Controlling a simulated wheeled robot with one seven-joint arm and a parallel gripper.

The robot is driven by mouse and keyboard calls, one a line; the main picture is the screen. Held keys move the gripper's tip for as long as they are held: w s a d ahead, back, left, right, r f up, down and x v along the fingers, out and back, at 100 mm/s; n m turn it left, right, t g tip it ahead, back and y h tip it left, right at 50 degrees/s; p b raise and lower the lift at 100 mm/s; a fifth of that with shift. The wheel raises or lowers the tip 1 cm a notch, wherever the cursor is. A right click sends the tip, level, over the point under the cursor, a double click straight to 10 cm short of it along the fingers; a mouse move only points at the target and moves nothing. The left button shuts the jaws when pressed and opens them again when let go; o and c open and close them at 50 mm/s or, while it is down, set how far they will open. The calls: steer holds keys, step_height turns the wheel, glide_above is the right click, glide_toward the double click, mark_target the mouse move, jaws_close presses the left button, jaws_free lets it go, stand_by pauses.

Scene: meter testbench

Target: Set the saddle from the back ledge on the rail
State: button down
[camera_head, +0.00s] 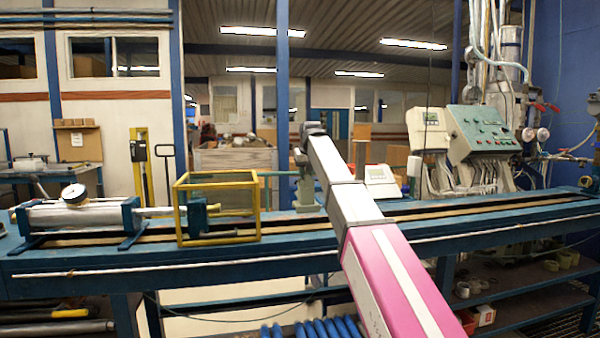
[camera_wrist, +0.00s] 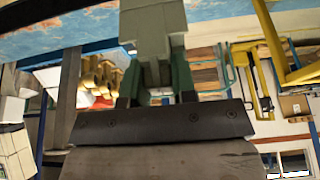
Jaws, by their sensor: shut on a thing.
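The saddle (camera_head: 306,191), a grey-green block, shows just left of my arm in the head view, at the back edge of the bench. In the wrist view the saddle (camera_wrist: 153,32) is a pale grey stepped block at the top centre. My gripper (camera_wrist: 156,82) is shut on its narrow part, with a green finger on each side. In the head view my gripper (camera_head: 302,160) is small and partly hidden by the arm. The rail (camera_head: 470,211) runs along the long blue bench. I cannot tell whether the saddle touches it.
A yellow frame (camera_head: 217,238) and a cylinder with a gauge (camera_head: 75,216) stand on the bench to the left. A white display unit (camera_head: 380,181) stands just right of my arm. A green control panel (camera_head: 483,131) is further right. The bench top between them is mostly clear.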

mark_target(306, 193)
steer(key=shift+f, duration=3.35)
steer(key=shift+f, duration=1.05)
steer(key=c, duration=0.8)
jaws_free()
steer(key=shift+c, duration=0.2)
